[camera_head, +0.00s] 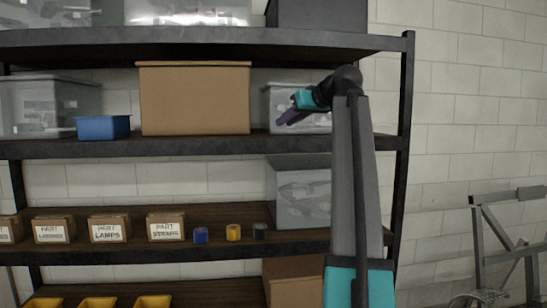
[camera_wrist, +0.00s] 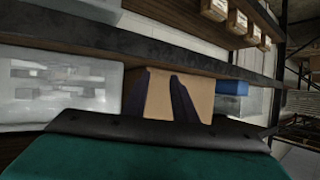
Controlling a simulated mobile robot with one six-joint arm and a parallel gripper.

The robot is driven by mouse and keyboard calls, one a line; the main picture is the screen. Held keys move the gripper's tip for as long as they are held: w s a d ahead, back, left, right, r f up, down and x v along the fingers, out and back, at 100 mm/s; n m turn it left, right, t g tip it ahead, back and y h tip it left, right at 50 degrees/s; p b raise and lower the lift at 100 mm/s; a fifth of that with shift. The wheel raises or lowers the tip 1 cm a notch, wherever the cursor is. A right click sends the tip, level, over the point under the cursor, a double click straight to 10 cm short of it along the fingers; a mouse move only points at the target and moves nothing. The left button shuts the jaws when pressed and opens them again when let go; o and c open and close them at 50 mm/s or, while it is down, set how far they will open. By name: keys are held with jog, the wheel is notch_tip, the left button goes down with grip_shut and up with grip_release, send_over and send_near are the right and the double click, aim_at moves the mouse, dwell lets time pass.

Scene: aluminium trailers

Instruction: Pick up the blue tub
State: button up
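The blue tub (camera_head: 104,127) sits upright on the middle shelf, left of a large cardboard box (camera_head: 195,98). In the wrist view the tub (camera_wrist: 231,88) shows small, beyond the box and partly hidden by it. My gripper (camera_head: 281,119) is at the height of that shelf, in front of a clear bin, with the cardboard box between it and the tub in the picture. In the wrist view the two dark fingers of my gripper (camera_wrist: 159,77) stand apart with nothing held between them; the cardboard box (camera_wrist: 160,96) shows behind them.
Clear bins (camera_head: 48,106) stand left of the tub and another clear bin (camera_head: 273,104) right of the box. The shelf above (camera_head: 200,40) runs over the tub. Small labelled boxes (camera_head: 108,229) and several tape rolls (camera_head: 233,232) sit below. A metal frame (camera_head: 505,240) stands right.

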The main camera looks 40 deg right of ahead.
jog(key=s+r, duration=0.3)
jog(key=r, duration=0.3)
jog(key=shift+s+a+n+t, duration=0.25)
jog(key=shift+n+t, duration=0.05)
jog(key=shift+w+a, duration=0.15)
